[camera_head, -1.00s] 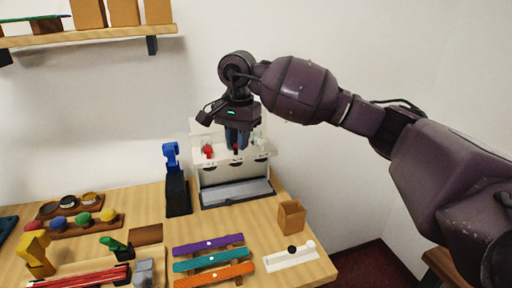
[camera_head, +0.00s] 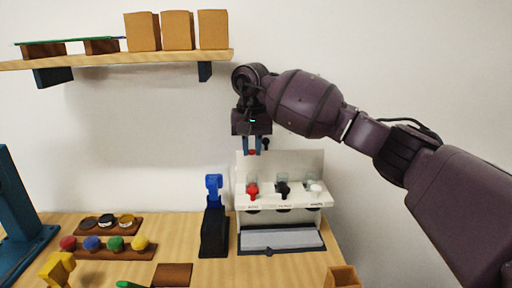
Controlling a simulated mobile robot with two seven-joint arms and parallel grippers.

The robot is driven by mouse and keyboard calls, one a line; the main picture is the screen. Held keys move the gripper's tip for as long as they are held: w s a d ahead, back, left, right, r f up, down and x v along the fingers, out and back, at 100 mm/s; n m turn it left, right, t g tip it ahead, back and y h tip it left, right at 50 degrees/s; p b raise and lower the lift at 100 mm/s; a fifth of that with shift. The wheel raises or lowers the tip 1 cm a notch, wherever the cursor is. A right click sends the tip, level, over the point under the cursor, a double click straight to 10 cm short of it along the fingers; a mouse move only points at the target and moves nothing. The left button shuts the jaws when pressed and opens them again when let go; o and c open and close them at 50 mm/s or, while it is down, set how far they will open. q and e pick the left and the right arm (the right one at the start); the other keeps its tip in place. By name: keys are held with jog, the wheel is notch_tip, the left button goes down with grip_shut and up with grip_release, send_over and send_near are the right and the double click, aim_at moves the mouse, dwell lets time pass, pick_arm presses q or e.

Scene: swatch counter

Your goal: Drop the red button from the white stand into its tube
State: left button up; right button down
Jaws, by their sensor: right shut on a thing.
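My right gripper (camera_head: 252,148) points down above the left part of the white dispenser (camera_head: 307,165). Its blue fingers are shut on a small red thing, the red button (camera_head: 252,153), which shows at the fingertips. The dispenser has a row of short clear tubes. The tube behind the red knob (camera_head: 252,190) is below the gripper, with a gap between; the others are by a black knob (camera_head: 283,189) and a white knob (camera_head: 316,188). The white stand is outside the head view. My left gripper is not in view.
A grey tray (camera_head: 281,240) lies at the dispenser's foot. A blue and black device (camera_head: 214,230) stands to its left. Racks of coloured knobs (camera_head: 110,253) lie at the left. A shelf (camera_head: 130,60) with several boxes hangs above. An orange-brown box (camera_head: 342,277) is at the lower right.

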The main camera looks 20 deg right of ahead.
aim_at(252, 168)
jog(key=shift+f+b, duration=0.4)
jog(key=shift+f, duration=2.65)
jog(key=c, duration=1)
grip_release()
jog(key=shift+o, duration=0.2)
notch_tip(252, 168, up, 11)
jog(key=shift+f, duration=0.1)
jog(key=shift+s, duration=0.1)
